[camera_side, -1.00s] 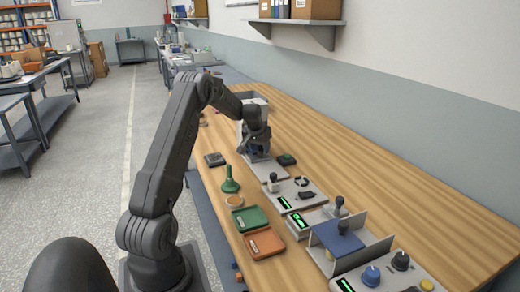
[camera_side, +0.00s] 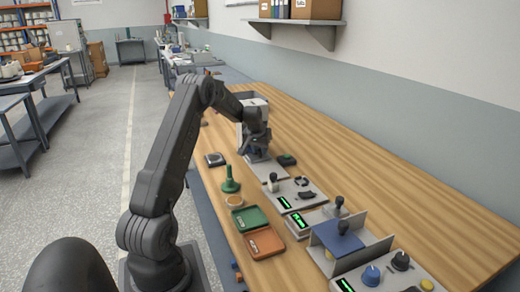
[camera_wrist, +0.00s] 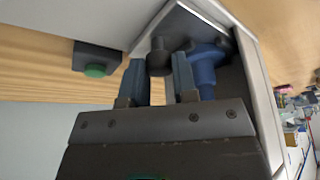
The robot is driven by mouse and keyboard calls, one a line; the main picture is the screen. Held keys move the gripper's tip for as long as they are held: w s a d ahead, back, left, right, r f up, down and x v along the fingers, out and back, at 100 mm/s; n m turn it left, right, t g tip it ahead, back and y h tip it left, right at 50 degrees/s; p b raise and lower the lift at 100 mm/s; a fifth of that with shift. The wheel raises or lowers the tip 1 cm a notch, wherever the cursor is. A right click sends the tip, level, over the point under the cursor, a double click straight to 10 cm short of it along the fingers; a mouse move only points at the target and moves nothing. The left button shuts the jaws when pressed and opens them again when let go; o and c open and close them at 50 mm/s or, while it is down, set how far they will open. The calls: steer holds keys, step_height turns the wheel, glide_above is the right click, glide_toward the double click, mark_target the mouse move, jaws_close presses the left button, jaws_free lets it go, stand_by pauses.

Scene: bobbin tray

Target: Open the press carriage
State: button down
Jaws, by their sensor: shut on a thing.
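My gripper (camera_wrist: 158,80) has its two blue-grey fingers on either side of a dark round-ended handle (camera_wrist: 158,52), shut on it. I take this to be the press carriage's handle. Beside it, inside a pale-walled housing, is a blue knobbed part (camera_wrist: 205,65). In the side view my gripper (camera_side: 257,152) is low at the press (camera_side: 252,104), over the near side of its pale base plate (camera_side: 267,169). My wrist hides the handle and most of the carriage there, so how far the carriage is open cannot be told.
A dark box with a green button (camera_wrist: 95,69) sits beside the press; it also shows in the side view (camera_side: 287,159). A lever panel (camera_side: 295,188), green tray (camera_side: 250,218) and orange tray (camera_side: 265,243) stand nearer. The bench's right side is clear.

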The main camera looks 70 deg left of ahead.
steer(key=d, duration=1)
steer(key=shift+d, duration=0.35)
steer(key=c, duration=0.9)
jaws_free()
steer(key=v, duration=1.3)
steer(key=shift+r, duration=0.4)
steer(key=shift+s+d, duration=0.1)
